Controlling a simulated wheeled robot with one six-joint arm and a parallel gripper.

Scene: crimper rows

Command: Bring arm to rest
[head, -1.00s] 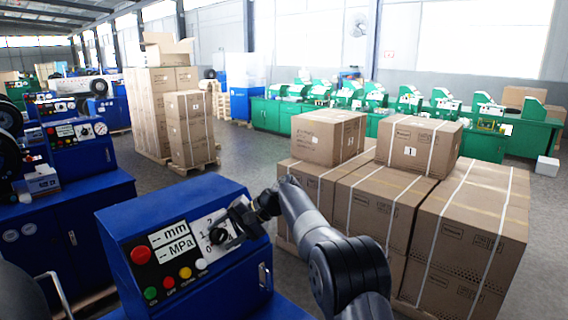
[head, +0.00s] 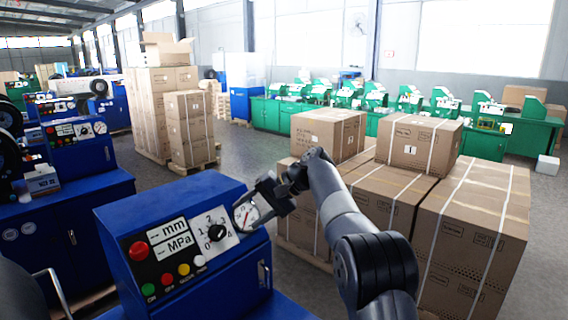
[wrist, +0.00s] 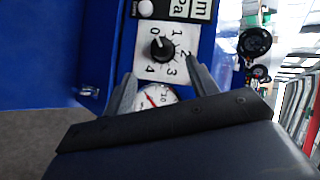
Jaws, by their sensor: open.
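My gripper (head: 262,200) is open and empty, held in front of the right end of the blue machine's control panel (head: 150,262). The black dial knob (head: 216,232) sits on a white plate marked 0 to 4, to the left of the gripper. In the wrist view the knob (wrist: 163,49) lies just beyond the two spread fingers (wrist: 161,82), apart from them. Its pale mark seems to face the 0. A round gauge (wrist: 156,97) shows between the fingers, partly covered by the gripper body; in the head view the gauge (head: 246,213) is also partly hidden.
Strapped cartons (head: 390,200) are stacked to the right, behind my arm. A red button (head: 139,251) and several small coloured buttons are on the panel. More blue machines (head: 75,150) stand at left, green benches (head: 480,143) at the back. Open floor (head: 245,150) lies between.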

